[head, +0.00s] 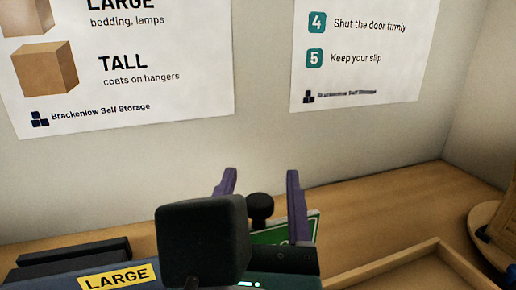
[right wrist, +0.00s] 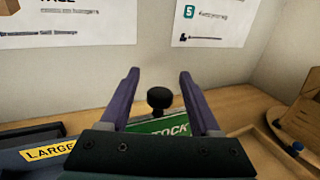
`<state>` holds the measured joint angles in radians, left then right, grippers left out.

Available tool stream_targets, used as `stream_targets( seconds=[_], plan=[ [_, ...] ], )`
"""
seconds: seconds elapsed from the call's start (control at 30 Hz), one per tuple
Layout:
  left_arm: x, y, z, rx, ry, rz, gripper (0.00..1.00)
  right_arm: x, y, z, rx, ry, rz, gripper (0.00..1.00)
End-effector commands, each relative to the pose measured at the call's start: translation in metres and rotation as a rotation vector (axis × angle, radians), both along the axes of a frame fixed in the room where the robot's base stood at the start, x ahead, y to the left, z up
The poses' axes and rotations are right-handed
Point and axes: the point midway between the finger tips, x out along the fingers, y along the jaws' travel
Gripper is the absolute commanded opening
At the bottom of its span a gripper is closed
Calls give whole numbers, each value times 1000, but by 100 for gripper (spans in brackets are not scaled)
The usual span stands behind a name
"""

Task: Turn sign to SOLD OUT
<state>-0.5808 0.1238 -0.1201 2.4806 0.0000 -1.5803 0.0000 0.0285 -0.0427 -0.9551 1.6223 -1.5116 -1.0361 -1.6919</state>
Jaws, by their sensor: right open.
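The sign is a green board (right wrist: 150,127) with white lettering, of which "TOCK" can be read in the right wrist view. It also shows in the head view (head: 270,237), partly hidden behind my right gripper. A round black knob (right wrist: 159,98) stands at the top of the sign, and it shows in the head view (head: 260,207). My right gripper (head: 261,180) is open, its two purple fingers on either side of the knob with gaps between; it also shows in the right wrist view (right wrist: 160,73). My left gripper is not in view.
A dark blue-grey box (head: 50,276) with a yellow LARGE label stands at the left. A shallow wooden tray (head: 437,245) lies at the right, and a round wooden object (head: 487,222) is at the far right. Posters hang on the wall behind the wooden counter (head: 375,200).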

Motion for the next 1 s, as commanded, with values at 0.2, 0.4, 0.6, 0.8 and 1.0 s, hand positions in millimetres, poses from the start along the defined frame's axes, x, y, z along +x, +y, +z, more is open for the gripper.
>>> stream_targets(
  seconds=[0.2, 0.4, 0.6, 0.8, 1.0],
  plan=[
    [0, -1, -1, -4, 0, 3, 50, 15, -1, 0, 2, 0, 0, 63],
    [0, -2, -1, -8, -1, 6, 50, 16, -1, 0, 2, 1, 0, 63],
    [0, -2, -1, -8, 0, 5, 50, 15, -1, 0, 2, 1, 0, 44],
    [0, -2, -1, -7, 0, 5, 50, 15, -1, 0, 2, 1, 0, 22],
    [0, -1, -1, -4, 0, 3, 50, 15, -1, 0, 2, 1, 0, 0]
  ],
)
